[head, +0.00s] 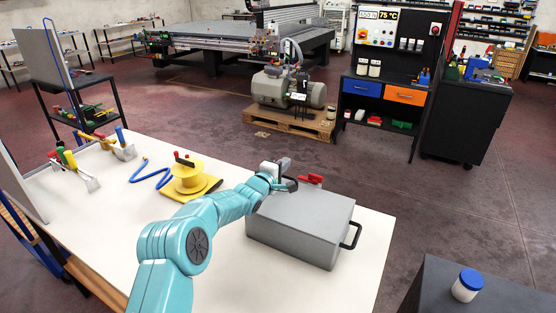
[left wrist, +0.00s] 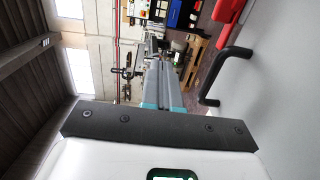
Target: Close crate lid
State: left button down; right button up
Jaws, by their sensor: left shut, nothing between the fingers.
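The grey crate (head: 290,237) stands at the right part of the white table. Its grey lid (head: 305,212) lies flat across the top, and I see no gap. A black handle (head: 352,236) is on its right side; it also shows in the left wrist view (left wrist: 226,75). A red part (head: 311,179) sits at the far edge of the crate. My left gripper (head: 290,184) is shut and empty at the crate's far left corner, beside the red part. I cannot tell whether it touches the crate. My right gripper is not in view.
A yellow spool (head: 188,180), a blue hose (head: 150,175) and several hand tools (head: 90,183) lie on the left of the table (head: 235,278). A dark block with a blue-capped jar (head: 467,285) stands at the lower right. The table in front of the crate is clear.

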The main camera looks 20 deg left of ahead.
aim_at(285, 177)
pick_arm(q)
jog(key=shift+w+f+p, duration=0.5)
jog(key=shift+f+p, duration=0.15)
jog(key=shift+w+a+f+g+p, duration=0.1)
jog(key=shift+w+f+g+p, duration=0.2)
jog(key=shift+f+g+p, duration=0.15)
jog(key=shift+w+f+p, duration=0.15)
jog(key=shift+f+p, duration=0.15)
jog(key=shift+f, duration=0.15)
jog(key=shift+f+g, duration=0.15)
jog(key=shift+g, duration=0.1)
jog(key=shift+f, duration=0.1)
jog(key=shift+r, duration=0.2)
